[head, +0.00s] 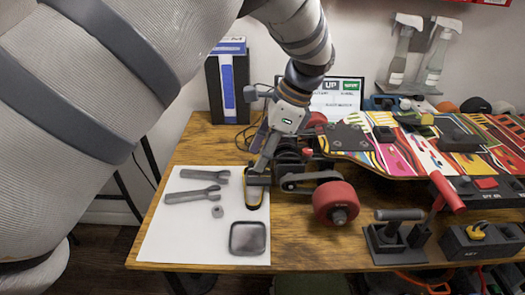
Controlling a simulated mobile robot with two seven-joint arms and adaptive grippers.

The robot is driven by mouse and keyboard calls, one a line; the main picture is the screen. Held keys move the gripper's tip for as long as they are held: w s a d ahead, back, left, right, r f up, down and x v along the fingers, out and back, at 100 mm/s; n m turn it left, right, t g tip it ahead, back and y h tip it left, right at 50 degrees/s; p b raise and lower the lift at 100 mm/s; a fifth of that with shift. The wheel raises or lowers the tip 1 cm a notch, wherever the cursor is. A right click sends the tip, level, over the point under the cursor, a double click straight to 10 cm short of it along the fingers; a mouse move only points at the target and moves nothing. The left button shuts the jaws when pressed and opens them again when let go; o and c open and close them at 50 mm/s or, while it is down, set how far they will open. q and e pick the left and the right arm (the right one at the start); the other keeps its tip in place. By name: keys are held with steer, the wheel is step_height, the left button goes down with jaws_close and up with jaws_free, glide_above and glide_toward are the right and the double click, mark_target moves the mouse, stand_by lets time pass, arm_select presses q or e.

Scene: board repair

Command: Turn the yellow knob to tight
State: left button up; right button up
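The yellow knob (477,231) sits on top of a dark box (470,246) with white lettering at the table's front right. My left gripper (258,178) points down above the white sheet, left of the skateboard's wheel assembly and far to the left of the knob. Its fingers are at a dark piece with yellow edges (255,198). I cannot tell whether they grip it or whether they are open. My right gripper is not in view.
The colourful skateboard (400,140) fills the right of the wooden table, with a red wheel (336,203) low in the middle. A black stand (392,240) is left of the knob's box. Grey wrenches (192,195) and a dark square tray (248,238) lie on the white sheet (180,235).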

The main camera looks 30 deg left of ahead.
arm_select(q)
jaws_close()
steer(key=shift+n, duration=0.3)
steer(key=n+g, duration=0.1)
steer(key=n, duration=0.1)
steer(key=shift+w+a+f+n+h+b, duration=0.1)
steer(key=shift+n+h+b, duration=0.2)
steer(key=n+g+h, duration=0.1)
steer(key=n, duration=0.2)
steer(key=shift+a+n, duration=0.1)
steer(key=shift+n, duration=0.2)
steer(key=n+h, duration=0.1)
steer(key=n, duration=0.2)
steer(key=shift+w+a+h+b, duration=0.1)
steer(key=shift+h+b, duration=0.2)
steer(key=shift+b, duration=0.05)
steer(key=shift+a+n+h, duration=0.1)
steer(key=shift+n+h, duration=0.5)
steer(key=shift+n, duration=1.2)
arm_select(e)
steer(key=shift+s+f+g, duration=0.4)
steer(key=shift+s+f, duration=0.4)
